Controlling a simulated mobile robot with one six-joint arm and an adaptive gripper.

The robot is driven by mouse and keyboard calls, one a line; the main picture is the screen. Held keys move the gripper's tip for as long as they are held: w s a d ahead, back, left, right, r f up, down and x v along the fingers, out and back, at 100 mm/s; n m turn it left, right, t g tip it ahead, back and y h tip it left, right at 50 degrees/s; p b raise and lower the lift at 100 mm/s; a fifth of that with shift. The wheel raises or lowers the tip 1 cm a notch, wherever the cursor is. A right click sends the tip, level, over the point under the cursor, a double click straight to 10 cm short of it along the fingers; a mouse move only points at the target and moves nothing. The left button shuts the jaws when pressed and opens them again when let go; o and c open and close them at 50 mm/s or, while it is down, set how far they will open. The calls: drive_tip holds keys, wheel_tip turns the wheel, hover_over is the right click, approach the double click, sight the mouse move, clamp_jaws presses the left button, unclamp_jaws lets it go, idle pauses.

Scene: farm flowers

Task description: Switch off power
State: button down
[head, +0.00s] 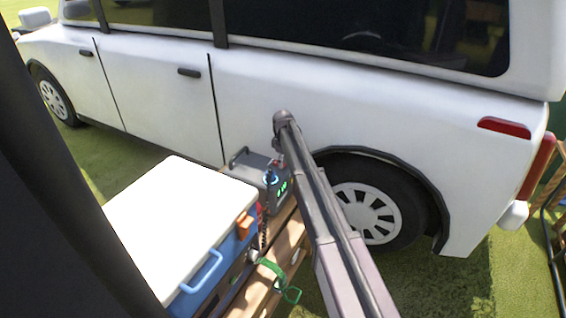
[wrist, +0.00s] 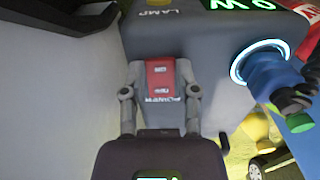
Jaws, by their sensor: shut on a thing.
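The grey power unit (head: 250,162) stands beside the white van, behind the cooler; its grey face (wrist: 215,55) fills much of the wrist view. A red rocker switch (wrist: 160,78) sits low on that face, with a white-lettered label under it. My gripper (wrist: 161,88) has one finger on each side of the switch and is closed on it. In the head view my gripper (head: 279,160) is small and partly hidden by my arm. A green display (wrist: 240,4) on the unit is lit, and a blue plug (wrist: 270,80) sits in a glowing ring socket.
A blue cooler (head: 205,270) with a white lid stands close in front of the unit on a wooden bench (head: 287,238). The white van (head: 270,90) blocks the far side. A black coiled cable (head: 263,228) hangs near the cooler. Grass (head: 470,285) is open at lower right.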

drive_tip(key=shift+a, duration=0.1)
drive_tip(key=shift+w+a+r+g+h, duration=0.15)
drive_tip(key=shift+g+h, duration=0.15)
drive_tip(key=shift+h, duration=0.4)
drive_tip(key=shift+g+h, duration=0.4)
drive_tip(key=shift+h, duration=0.2)
drive_tip(key=shift+c, duration=1.8)
unclamp_jaws()
